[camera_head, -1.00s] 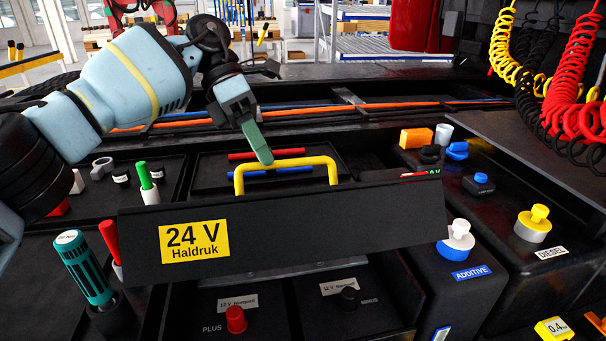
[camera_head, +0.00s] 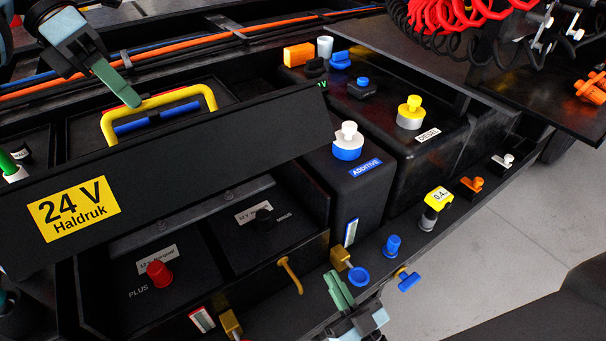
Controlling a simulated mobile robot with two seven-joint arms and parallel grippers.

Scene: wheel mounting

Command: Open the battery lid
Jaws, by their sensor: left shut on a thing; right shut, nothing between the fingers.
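The black battery lid (camera_head: 230,142) bears a yellow "24 V Haldruk" label and a yellow handle (camera_head: 185,95) on top. It is raised and tilted, and the battery compartment (camera_head: 215,265) below it is exposed. My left gripper (camera_head: 132,100) is at the left part of the handle, shut on it. Inside the compartment are a red PLUS terminal (camera_head: 160,273) and a black terminal (camera_head: 264,217). My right gripper (camera_head: 339,290) is at the bottom, shut and empty, in front of the compartment's front edge.
An orange hook-shaped piece (camera_head: 291,277) is at the compartment's front edge. A blue knob (camera_head: 393,245) and a blue valve (camera_head: 408,281) stand to the right. The additive cap (camera_head: 347,143) and diesel cap (camera_head: 410,113) are beyond. Grey floor (camera_head: 500,260) is open at lower right.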

